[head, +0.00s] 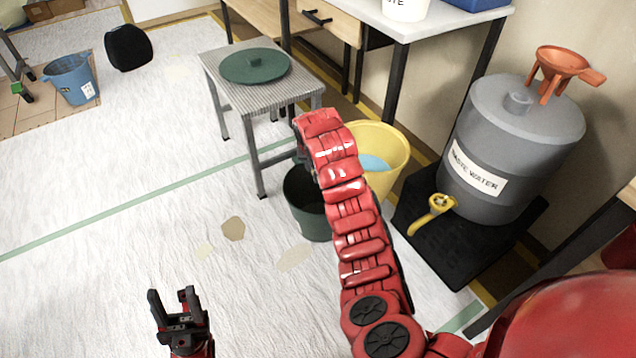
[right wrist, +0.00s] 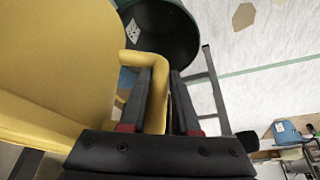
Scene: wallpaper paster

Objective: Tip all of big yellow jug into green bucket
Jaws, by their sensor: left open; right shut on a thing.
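The yellow jug (head: 392,140) is right of my right arm in the head view, with pale blue liquid inside. Its body (right wrist: 60,60) fills the left of the right wrist view. My right gripper (right wrist: 162,78) is shut on the jug's handle (right wrist: 155,62); in the head view my arm hides this grip. The dark green bucket (head: 308,215) stands on the floor just left of the jug, partly hidden by my arm; it also shows in the right wrist view (right wrist: 170,30). I cannot tell whether the jug touches it. My left gripper (head: 176,302) is open and empty.
A metal stool (head: 232,98) with a green lid (head: 256,66) stands behind the bucket. A grey waste water barrel (head: 510,145) with a yellow tap (head: 432,214) and an orange funnel (head: 562,66) is at right. A blue bucket (head: 70,80) is far left. The left floor is mostly clear.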

